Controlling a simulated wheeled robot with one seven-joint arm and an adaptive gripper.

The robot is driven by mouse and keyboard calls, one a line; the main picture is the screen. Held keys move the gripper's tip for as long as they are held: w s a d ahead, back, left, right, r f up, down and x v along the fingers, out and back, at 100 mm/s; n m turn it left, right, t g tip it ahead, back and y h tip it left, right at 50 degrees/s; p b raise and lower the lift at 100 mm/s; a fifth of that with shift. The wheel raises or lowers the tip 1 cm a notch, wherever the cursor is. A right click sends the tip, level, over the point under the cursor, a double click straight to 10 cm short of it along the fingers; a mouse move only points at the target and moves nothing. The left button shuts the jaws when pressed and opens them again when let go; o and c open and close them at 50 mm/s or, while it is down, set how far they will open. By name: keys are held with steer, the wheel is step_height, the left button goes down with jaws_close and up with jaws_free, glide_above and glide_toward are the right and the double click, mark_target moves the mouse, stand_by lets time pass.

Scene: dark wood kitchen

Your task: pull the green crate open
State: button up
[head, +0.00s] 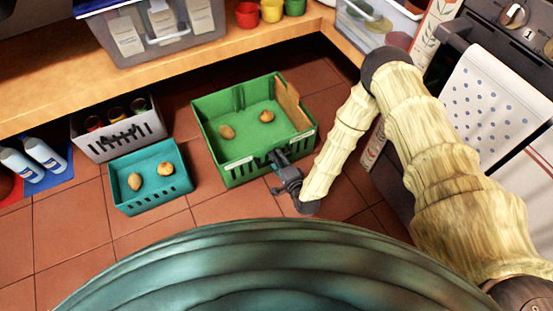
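The green crate (238,172) stands on the tiled floor below the wooden shelf, in the middle of the head view. Two brown potato-like things (227,132) lie inside it, and a brown panel (291,104) lines its right side. My gripper (275,159) is at the crate's front wall, right of that wall's middle. The fingers overlap the slots in the wall. I cannot tell whether they touch it or are closed on it.
A teal crate (124,200) with two similar brown things stands left, and a grey crate (120,146) with jars behind it. White bottles (42,154) are at far left. The oven with a dotted towel (493,105) is on the right. Floor tiles (70,240) in front are clear.

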steer(key=v, duration=1.1)
steer(key=shift+s, duration=0.4)
steer(key=shift+d, duration=0.15)
steer(key=s+d+f+n+g+h+b, duration=0.2)
steer(key=s+d+f+n+g, duration=0.35)
steer(key=n, duration=0.25)
steer(key=s+d+r+n+g+h+p, duration=0.15)
steer(key=s+d+r+g, duration=0.3)
steer(key=s, duration=0.45)
steer(key=s+d+r+n+g+h+p, duration=0.1)
steer(key=s+d+r+n+g+h, duration=0.3)
steer(key=s, duration=0.6)
step_height(320, 180, up, 33)
steer(key=d+y+p, duration=0.1)
steer(key=p, duration=3.2)
steer(key=shift+s+m+p, duration=0.25)
steer(key=shift+m+p, duration=0.05)
steer(key=shift+m, duration=0.05)
